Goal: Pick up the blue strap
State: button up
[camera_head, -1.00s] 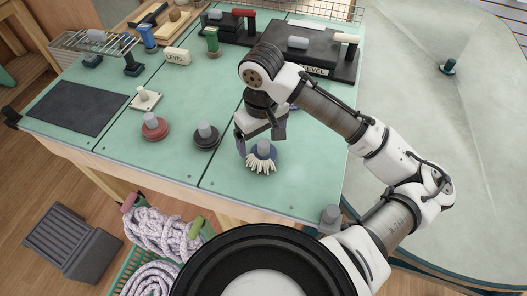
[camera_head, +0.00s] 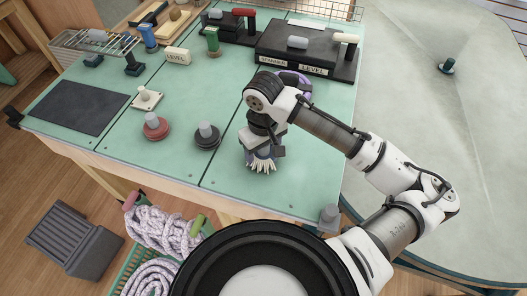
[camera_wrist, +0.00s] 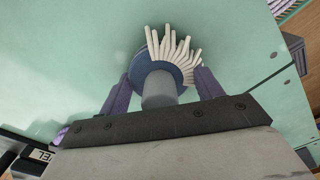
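I cannot make out a blue strap as such. The blue thing at my gripper is a round blue piece (camera_wrist: 146,65) with a grey knob and a fan of off-white bristles. It lies on the green table top, and its bristles show below my gripper in the head view (camera_head: 262,166). My gripper (camera_wrist: 164,82) is open, pointing down over it. In the wrist view its two fingers stand on either side of the grey knob, with gaps showing. In the head view the gripper hides most of the blue piece.
A black round piece (camera_head: 206,141) and a red one (camera_head: 155,131) with grey knobs stand to the left. A purple ring (camera_head: 304,82) lies behind my arm. A black box (camera_head: 300,45) stands at the back. The green table (camera_head: 225,180) is clear in front.

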jog(key=c, duration=0.6)
jog(key=shift+c, duration=0.2)
